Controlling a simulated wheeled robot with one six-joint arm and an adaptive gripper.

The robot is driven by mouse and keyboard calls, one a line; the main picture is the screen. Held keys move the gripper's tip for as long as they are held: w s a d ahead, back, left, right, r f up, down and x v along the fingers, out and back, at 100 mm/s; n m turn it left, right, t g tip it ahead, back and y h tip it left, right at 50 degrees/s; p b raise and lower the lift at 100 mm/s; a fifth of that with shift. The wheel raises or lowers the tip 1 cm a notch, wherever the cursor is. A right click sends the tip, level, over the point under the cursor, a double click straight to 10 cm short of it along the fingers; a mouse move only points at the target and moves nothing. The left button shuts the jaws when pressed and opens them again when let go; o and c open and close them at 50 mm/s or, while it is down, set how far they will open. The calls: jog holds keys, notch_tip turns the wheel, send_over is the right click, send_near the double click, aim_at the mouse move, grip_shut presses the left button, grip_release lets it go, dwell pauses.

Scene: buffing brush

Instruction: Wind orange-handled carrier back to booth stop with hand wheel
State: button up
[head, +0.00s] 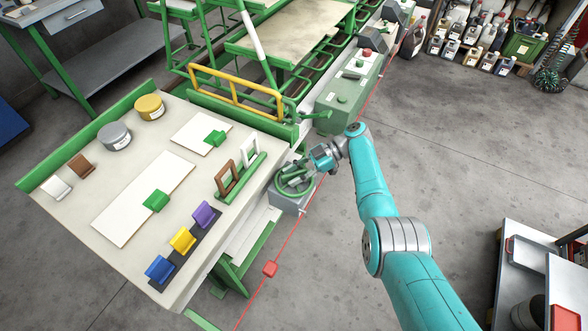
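The green hand wheel (281,189) sits on a grey box (289,206) at the right edge of the work table. My gripper (305,170) is at the upper right of the wheel, its fingers reaching over the rim. Whether the fingers touch or enclose the rim is too small to tell. An orange-yellow rail handle (238,94) stands on green framing behind the table; it appears to be the carrier's handle. Where the carrier ends and the booth stop lies is not clear.
A green control box (345,100) with buttons stands beyond the wheel. Open floor (470,150) lies right of my arm.

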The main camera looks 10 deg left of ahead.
aim_at(294, 173)
notch_tip(294, 173, up, 10)
jog(key=shift+f, duration=0.1)
dwell(0.4)
dwell(1.0)
